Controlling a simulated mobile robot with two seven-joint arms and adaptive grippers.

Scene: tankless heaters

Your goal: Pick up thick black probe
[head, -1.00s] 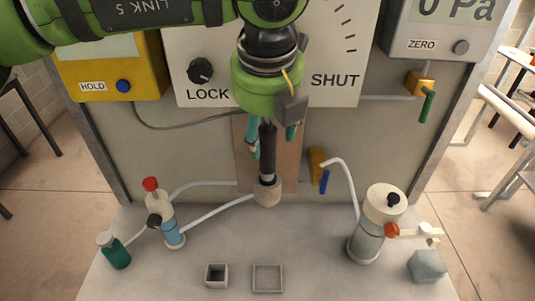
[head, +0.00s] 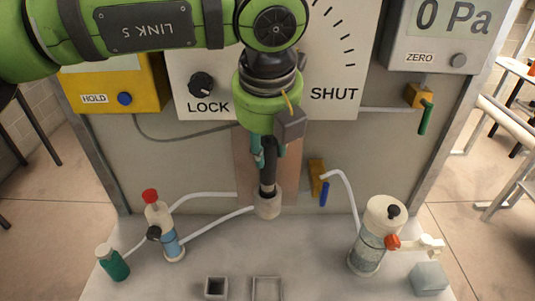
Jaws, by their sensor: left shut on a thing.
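The thick black probe (head: 268,178) stands upright in the head view, its lower end in a pale round holder (head: 267,204) at the back of the bench. My left gripper (head: 267,150) comes down from above and is shut around the probe's upper part. The arm and green wrist hide the probe's top and part of the fingers. My right gripper is not in view.
A bottle with a red cap (head: 160,225) and a green vial (head: 112,262) stand at left. A clear cylinder (head: 372,240) and a grey cube (head: 429,278) stand at right. A panel with gauges rises behind.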

